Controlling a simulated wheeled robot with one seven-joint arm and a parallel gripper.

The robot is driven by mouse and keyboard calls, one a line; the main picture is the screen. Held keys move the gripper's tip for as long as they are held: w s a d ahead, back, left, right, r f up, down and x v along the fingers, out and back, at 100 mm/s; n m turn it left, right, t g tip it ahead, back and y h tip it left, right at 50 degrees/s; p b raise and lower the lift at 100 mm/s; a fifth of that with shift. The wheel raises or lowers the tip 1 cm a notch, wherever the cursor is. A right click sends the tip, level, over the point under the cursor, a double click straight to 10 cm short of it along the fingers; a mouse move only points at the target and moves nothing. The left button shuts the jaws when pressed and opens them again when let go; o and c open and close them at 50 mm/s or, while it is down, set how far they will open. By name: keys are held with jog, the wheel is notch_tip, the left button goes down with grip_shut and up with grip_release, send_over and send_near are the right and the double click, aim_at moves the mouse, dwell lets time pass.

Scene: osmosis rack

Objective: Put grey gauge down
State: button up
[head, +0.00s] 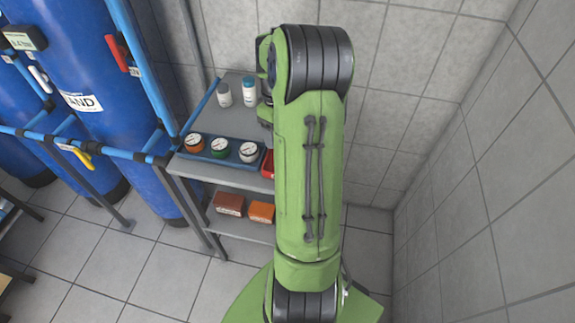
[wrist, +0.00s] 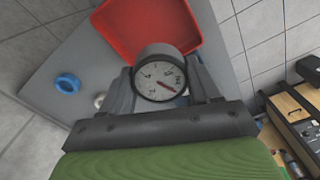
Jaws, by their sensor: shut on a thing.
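The grey gauge (wrist: 160,82), with a pale round dial and a red needle, sits between the fingers of my gripper (wrist: 161,86) in the wrist view. My gripper is shut on it. A red tray (wrist: 150,22) lies just beyond the gauge in that view, and the gauge's top edge overlaps its near side. The gap between gauge and tray cannot be judged. In the head view my arm hides the gripper and held gauge; only a sliver of the red tray (head: 267,164) shows beside the arm.
The grey shelf (head: 232,118) carries a blue tray (head: 205,146) with three gauges and two small bottles (head: 236,92). Brick-like boxes (head: 229,204) sit below. Blue tanks (head: 88,60) stand left; tiled walls enclose the right.

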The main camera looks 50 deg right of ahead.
notch_tip(320, 180, down, 9)
jog(key=shift+w+f+b, duration=0.1)
jog(key=shift+b, duration=0.8)
jog(key=shift+f, duration=0.1)
jog(key=o, duration=1.1)
